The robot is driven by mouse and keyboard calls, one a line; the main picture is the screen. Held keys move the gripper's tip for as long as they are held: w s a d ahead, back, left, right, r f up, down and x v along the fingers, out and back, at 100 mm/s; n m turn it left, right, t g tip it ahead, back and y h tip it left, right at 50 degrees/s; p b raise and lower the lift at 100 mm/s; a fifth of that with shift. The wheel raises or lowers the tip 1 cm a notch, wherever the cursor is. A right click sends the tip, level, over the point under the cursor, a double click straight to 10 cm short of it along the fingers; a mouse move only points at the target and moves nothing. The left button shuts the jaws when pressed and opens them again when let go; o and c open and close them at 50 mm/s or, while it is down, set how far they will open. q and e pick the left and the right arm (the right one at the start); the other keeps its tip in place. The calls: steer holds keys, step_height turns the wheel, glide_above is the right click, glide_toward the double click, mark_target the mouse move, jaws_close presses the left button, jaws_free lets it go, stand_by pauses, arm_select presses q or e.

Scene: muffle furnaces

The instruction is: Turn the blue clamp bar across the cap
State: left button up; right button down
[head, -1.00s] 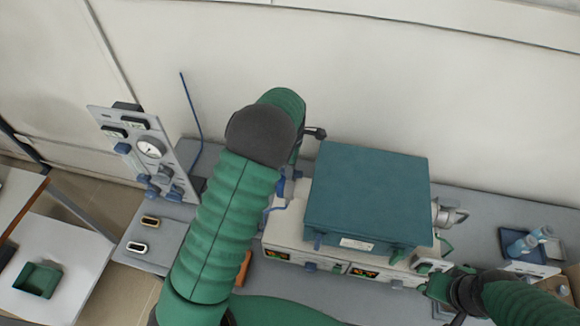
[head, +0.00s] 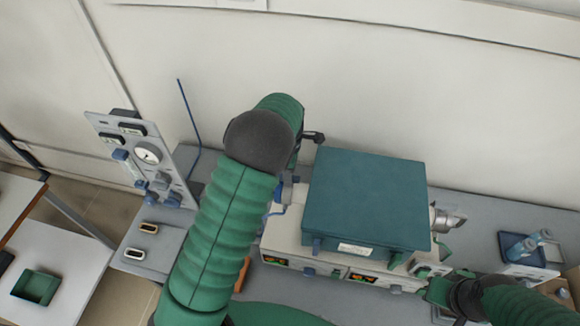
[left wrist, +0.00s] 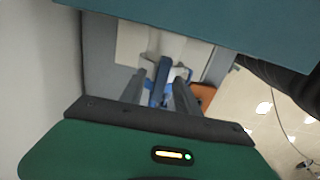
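The blue clamp bar (left wrist: 161,82) shows in the left wrist view, lying lengthwise between the two dark fingers of my left gripper (left wrist: 159,78). The fingers stand apart with gaps beside the bar; contact is not clear. A pale grey part (left wrist: 181,73), perhaps the cap, is partly hidden behind the right finger. In the head view blue fittings (head: 279,209) show at the left side of the teal-topped furnace (head: 366,198), while my left arm hides the fingertips. My right gripper (head: 436,290) is near the furnace's front right corner, its fingers unclear.
A gauge panel (head: 148,153) with blue knobs stands to the left. A silver fitting (head: 446,219) projects from the furnace's right side. A blue tray (head: 528,252) with bottles is at the far right. A green bin (head: 36,288) is on the white table at lower left.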

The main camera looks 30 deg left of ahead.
arm_select(q)
step_height(320, 180, up, 17)
steer(key=b, duration=0.3)
steer(key=shift+w+f, duration=0.15)
steer(key=shift+f, duration=0.05)
